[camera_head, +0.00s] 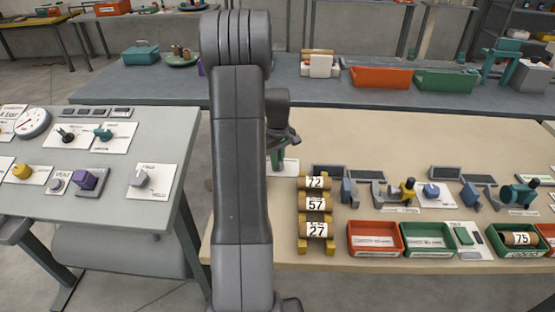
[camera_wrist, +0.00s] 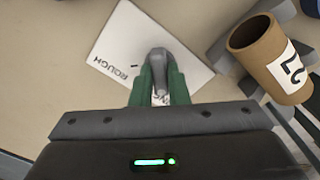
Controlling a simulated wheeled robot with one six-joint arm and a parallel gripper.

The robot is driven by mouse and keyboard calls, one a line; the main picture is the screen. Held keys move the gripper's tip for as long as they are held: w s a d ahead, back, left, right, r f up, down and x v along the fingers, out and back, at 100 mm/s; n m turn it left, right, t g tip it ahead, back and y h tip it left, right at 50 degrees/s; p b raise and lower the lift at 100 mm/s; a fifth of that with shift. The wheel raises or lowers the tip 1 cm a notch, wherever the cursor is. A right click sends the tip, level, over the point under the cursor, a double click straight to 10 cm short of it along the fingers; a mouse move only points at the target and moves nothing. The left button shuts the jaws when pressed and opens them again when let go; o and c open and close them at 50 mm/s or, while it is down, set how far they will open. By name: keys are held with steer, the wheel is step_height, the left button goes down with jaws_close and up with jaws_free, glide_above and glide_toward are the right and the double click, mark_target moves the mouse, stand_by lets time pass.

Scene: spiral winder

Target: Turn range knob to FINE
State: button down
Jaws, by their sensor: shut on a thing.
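The range knob (camera_wrist: 158,58) is a grey lever-like knob on a white plate (camera_wrist: 118,45) in the wrist view. The word ROUGH shows at the plate's left edge; FINE is not readable. The green fingers of my gripper (camera_wrist: 159,78) stand on either side of the knob and are shut on it. In the head view my gripper (camera_head: 277,158) is over the same plate (camera_head: 290,167) at the left part of the tan table, and the knob is hidden there.
Cardboard tubes (camera_head: 301,183) labelled 72, 57 and 27 lie on a yellow rack close by; one tube (camera_wrist: 262,48) is right of the plate in the wrist view. Red (camera_head: 375,254) and green (camera_head: 430,254) bins stand along the front edge. A grey table (camera_head: 110,197) is at left.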

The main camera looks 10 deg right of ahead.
steer(key=shift+w+r, duration=0.1)
stand_by(0.3)
steer(key=c, duration=1.4)
jaws_free()
step_height(320, 180, up, 14)
steer(key=shift+f, duration=0.2)
step_height(320, 180, down, 14)
steer(key=shift+r, duration=0.1)
